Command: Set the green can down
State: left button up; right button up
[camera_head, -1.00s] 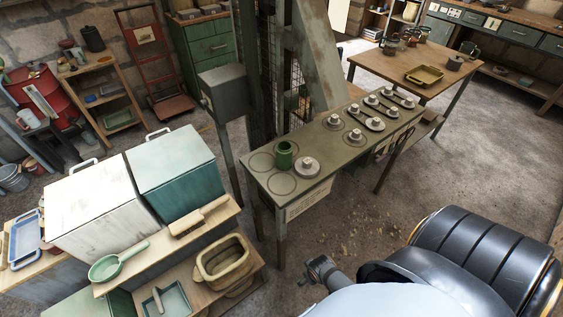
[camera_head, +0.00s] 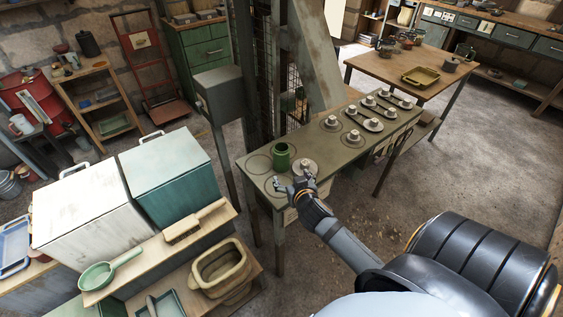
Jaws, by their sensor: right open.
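The green can (camera_head: 281,156) stands upright at the left end of the long grey-green bench (camera_head: 332,152), on or over one of the ring marks there. My right gripper (camera_head: 292,181) is open and empty over the bench's near left edge, in front of the can and apart from it in the picture. Its fingers are spread to the left and right. It partly covers the front ring mark and overlaps the edge of a round metal piece (camera_head: 305,167) beside the can. My left gripper is not in view.
Several metal pulleys (camera_head: 353,137) sit along the bench to the right. A ring mark (camera_head: 258,164) left of the can is empty. A grey box on a post (camera_head: 218,92) stands behind left. White and teal bins (camera_head: 167,173) stand at left.

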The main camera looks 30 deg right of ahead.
aim_at(284, 161)
jog(key=shift+w+r+t, duration=0.35)
jog(key=shift+w+t, duration=0.05)
jog(key=shift+w, duration=0.15)
jog(key=x, duration=0.5)
jog(key=shift+w+d+f, duration=0.15)
jog(key=shift+f, duration=0.05)
jog(key=shift+w+d+p, duration=0.1)
jog(key=shift+w+p, duration=0.1)
jog(key=shift+p, duration=0.1)
jog(key=x, duration=0.4)
jog(key=shift+d+p, duration=0.1)
jog(key=shift+p, duration=0.2)
jog(key=shift+w+d+f, duration=0.1)
jog(key=shift+w+f, duration=0.1)
jog(key=shift+w, duration=0.05)
jog(key=shift+s+r, duration=0.1)
jog(key=shift+c, duration=0.4)
jog(key=c, duration=1.3)
jog(key=shift+o, duration=0.2)
jog(key=shift+r, duration=0.15)
